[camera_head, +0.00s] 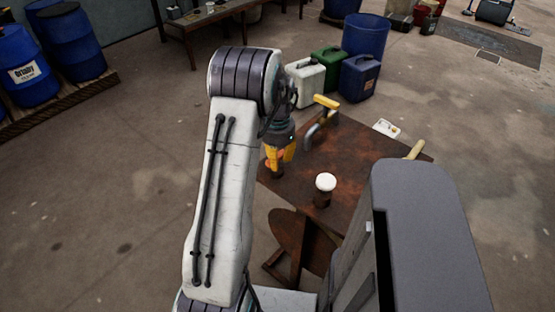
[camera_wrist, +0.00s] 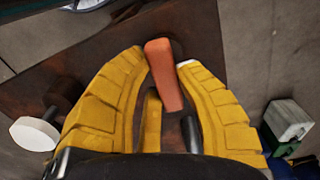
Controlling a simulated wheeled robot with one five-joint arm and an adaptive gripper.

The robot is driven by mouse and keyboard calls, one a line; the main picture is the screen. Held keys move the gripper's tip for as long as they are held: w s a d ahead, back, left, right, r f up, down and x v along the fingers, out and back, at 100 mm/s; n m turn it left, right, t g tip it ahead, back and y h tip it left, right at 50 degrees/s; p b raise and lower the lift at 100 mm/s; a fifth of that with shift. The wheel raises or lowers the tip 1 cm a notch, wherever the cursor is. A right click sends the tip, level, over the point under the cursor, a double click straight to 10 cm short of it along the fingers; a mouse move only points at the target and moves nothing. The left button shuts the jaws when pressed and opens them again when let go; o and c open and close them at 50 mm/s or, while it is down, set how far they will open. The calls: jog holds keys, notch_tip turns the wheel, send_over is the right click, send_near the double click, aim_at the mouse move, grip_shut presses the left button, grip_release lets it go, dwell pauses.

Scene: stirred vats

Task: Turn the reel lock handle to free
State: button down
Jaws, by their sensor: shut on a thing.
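The orange handle (camera_wrist: 164,75), which I take to be the reel lock handle, sits between my two yellow fingers in the wrist view. In the head view only a bit of orange (camera_head: 270,164) shows at the fingertips. My gripper (camera_head: 279,158) points down over the left edge of the rusty table (camera_head: 345,160). In the wrist view my gripper (camera_wrist: 163,58) is shut on the orange handle, with a finger on either side. The handle's mount is mostly hidden, and its lock position cannot be told.
A white-topped knob (camera_head: 325,182) stands on the table, also in the wrist view (camera_wrist: 35,133). A yellow-gripped lever (camera_head: 326,102) and a pale yellow handle (camera_head: 416,149) are near its far side. Jerrycans (camera_head: 305,82) and a blue barrel (camera_head: 366,35) stand behind.

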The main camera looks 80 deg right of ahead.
jog(key=shift+f+n, duration=0.1)
jog(key=shift+n, duration=0.5)
jog(key=c, duration=0.9)
grip_release()
jog(key=shift+o, duration=0.2)
notch_tip(320, 180, up, 12)
dwell(0.7)
